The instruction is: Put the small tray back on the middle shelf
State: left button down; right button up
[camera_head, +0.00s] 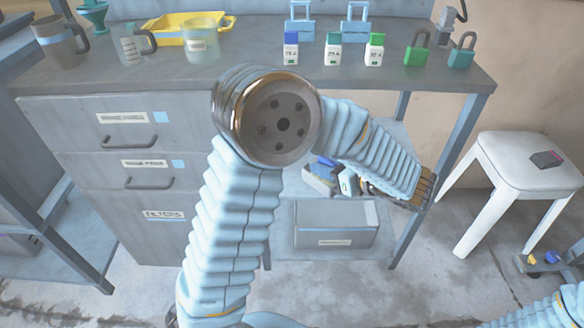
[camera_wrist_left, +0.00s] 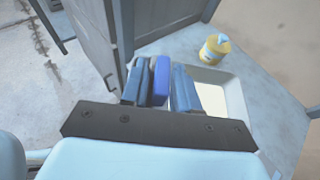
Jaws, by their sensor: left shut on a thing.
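The small tray shows in the left wrist view as a pale, shallow tray (camera_wrist_left: 236,92) with a cream inside. The exact grip is partly hidden. The middle shelf (camera_head: 392,140) shows under the worktop, behind my arm. I cannot tell whether the tray touches it. My right gripper is out of view.
A grey bin (camera_head: 335,224) stands on the low shelf below. A drawer cabinet (camera_head: 120,190) is to the left and a table leg (camera_head: 436,180) to the right. A white stool (camera_head: 528,165) stands at the right. Bottles, padlocks and jugs stand on the worktop (camera_head: 250,75).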

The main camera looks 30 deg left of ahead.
pick_arm(q)
jog(key=w+a+f, duration=0.1)
jog(key=a+f, duration=0.2)
jog(key=w+a+f, duration=0.2)
jog(key=a, duration=0.2)
jog(key=w+a+f, duration=0.2)
jog(key=a+f, duration=0.1)
jog(key=shift+w+a+f, duration=0.1)
jog(key=shift+a+f, duration=0.2)
jog(key=shift+a, duration=0.05)
jog(key=shift+w+a+f+b, duration=0.1)
jog(key=shift+a+f+b, duration=0.1)
jog(key=shift+f, duration=0.75)
jog(key=shift+w+a+f+b, duration=0.1)
jog(key=shift+f+b, duration=0.05)
jog(key=shift+f, duration=0.8)
jog(key=shift+f, duration=0.1)
